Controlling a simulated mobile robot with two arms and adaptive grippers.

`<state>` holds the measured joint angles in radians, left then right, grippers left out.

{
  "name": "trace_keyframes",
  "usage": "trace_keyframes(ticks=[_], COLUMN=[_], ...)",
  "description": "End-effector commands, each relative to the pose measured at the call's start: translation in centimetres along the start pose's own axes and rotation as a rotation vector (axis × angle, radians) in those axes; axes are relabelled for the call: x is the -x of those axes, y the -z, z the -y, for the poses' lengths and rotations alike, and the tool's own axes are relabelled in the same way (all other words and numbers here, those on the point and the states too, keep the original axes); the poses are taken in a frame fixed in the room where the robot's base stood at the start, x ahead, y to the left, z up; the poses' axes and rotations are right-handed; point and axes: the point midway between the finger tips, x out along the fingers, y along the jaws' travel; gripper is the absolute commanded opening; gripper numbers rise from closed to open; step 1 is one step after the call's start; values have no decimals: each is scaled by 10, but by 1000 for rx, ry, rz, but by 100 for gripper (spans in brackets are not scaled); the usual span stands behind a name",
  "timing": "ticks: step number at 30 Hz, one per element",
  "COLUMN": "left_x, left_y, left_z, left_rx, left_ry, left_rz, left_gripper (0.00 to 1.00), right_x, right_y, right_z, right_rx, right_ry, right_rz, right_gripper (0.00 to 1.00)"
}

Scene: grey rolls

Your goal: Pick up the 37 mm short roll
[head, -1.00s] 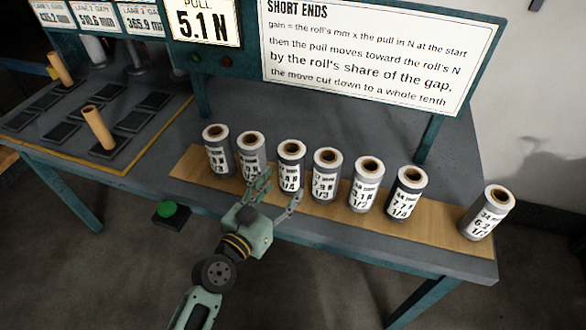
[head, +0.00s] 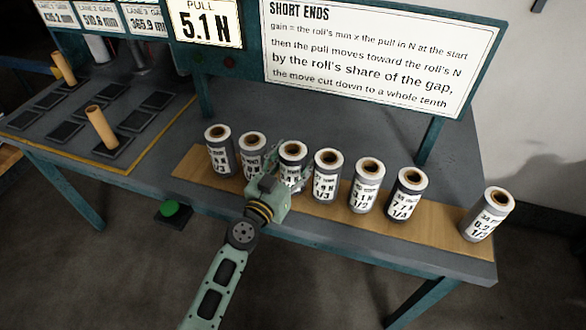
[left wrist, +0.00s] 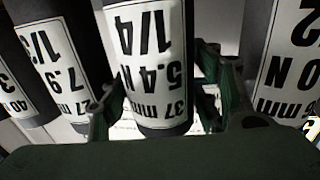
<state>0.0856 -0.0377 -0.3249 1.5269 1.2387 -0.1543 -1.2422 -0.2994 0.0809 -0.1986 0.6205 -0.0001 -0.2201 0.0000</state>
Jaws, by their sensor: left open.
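The 37 mm roll (head: 292,155) is the third from the left in the row, grey with a white label. It stands upright on the wooden strip. In the left wrist view the picture is upside down, and this roll (left wrist: 148,60) shows "37 mm", "5.4 N" and "1/4". My left gripper (head: 290,178) is open, with one finger on each side of the roll's label; the fingers also show in the left wrist view (left wrist: 155,108). I cannot tell whether either finger touches it. The gripper hides the roll's lower part in the head view. My right gripper is not in view.
A 27 mm roll (left wrist: 62,65) and another roll (left wrist: 290,70) stand close on either side. More rolls stand along the wooden strip (head: 435,222), one apart at the right end (head: 487,215). A green button (head: 173,210) is at the front left. A sign (head: 375,50) stands behind.

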Motion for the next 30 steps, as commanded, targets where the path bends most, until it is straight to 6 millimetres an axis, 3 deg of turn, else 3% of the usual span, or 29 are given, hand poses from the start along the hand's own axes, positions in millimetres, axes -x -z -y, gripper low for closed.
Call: trace_keyframes(ticks=[2, 15, 23, 30], left_x=[0, 0, 0, 0], left_y=[0, 0, 9, 56], left_z=[0, 0, 0, 0], left_rx=[0, -1, -1, 1], left_ry=[0, 0, 0, 1], left_rz=[0, -1, -2, -5], left_gripper=[55, 17, 16, 16], right_x=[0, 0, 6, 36], right_y=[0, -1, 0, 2], right_z=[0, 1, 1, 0], right_rx=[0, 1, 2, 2], right_ry=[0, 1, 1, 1], right_rz=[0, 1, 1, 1], right_gripper=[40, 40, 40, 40])
